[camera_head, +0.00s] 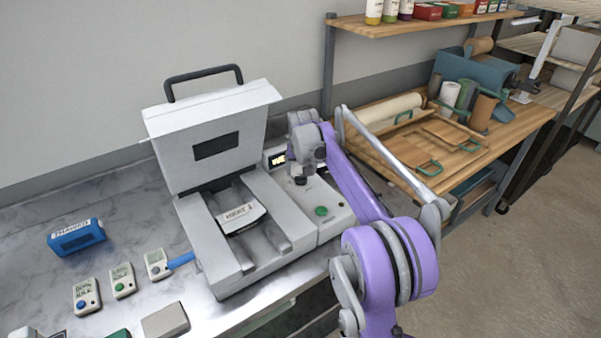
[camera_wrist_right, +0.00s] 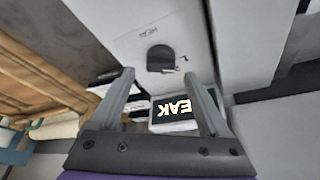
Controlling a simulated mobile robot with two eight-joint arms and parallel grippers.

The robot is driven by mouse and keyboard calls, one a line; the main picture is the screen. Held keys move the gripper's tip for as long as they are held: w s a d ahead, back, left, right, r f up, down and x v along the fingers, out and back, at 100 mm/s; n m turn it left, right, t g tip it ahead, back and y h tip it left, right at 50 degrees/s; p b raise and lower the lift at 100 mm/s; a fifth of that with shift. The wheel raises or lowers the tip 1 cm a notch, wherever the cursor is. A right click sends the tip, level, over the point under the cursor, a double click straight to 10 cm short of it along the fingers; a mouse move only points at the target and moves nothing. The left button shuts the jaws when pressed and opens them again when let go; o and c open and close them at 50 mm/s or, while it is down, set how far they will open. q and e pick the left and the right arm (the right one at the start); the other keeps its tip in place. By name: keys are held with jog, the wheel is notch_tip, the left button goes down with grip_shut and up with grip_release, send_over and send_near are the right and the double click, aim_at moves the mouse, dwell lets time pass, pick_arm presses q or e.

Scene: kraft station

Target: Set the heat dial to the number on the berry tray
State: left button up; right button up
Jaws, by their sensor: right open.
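The dial, a dark round knob (camera_head: 300,181), sits on the pale control panel right of the open machine. It also shows in the right wrist view (camera_wrist_right: 160,58), just beyond the fingertips. My right gripper (camera_wrist_right: 158,78) is open and empty, its fingers on either side of the view toward the knob; they look apart from it. In the head view my right wrist hangs over the panel and partly hides it. A lit display with bright letters (camera_wrist_right: 175,110) ends in "EAK". A white-labelled tray (camera_head: 240,217) lies in the machine; its lettering is too small to read surely. I cannot identify the berry tray.
The machine's lid (camera_head: 215,140) stands open. A green button (camera_head: 321,211) is on the panel's front. A blue box (camera_head: 76,238) and several small pale button units (camera_head: 86,296) sit on the counter at left. A wooden shelf (camera_head: 470,150) with containers is at right.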

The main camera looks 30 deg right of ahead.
jog(key=shift+x, duration=0.9)
jog(key=shift+c, duration=0.2)
grip_shut()
